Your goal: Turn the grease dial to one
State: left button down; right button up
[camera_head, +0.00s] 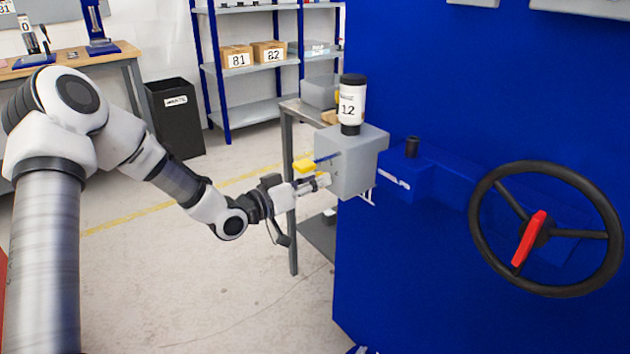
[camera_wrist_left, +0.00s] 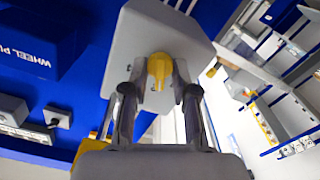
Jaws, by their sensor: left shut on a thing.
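The grease unit is a grey box (camera_head: 362,165) on the side of the blue machine, with a white, black-capped bottle marked 12 (camera_head: 351,105) upright on top. My left gripper (camera_head: 322,182) reaches the box's left face. In the left wrist view the yellow grease dial (camera_wrist_left: 160,70) sits between the two fingertips of my left gripper (camera_wrist_left: 158,80), which is shut on it. The dial's numbers cannot be read in either view. In the head view the fingers hide the dial. My right gripper is not in view.
A yellow handle (camera_head: 303,166) on a blue rod sticks out just above my left gripper. A black handwheel with a red grip (camera_head: 530,238) is on the blue machine (camera_head: 430,285). A grey table (camera_head: 287,130) stands behind. The floor at left is open.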

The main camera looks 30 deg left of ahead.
pick_arm(q)
jog(key=shift+n+p, duration=1.4)
jog(key=shift+n, duration=2.3)
jog(key=c, duration=1.2)
grip_release()
jog(key=shift+c, duration=0.2)
jog(key=v, duration=0.7)
jog(key=shift+s, duration=0.25)
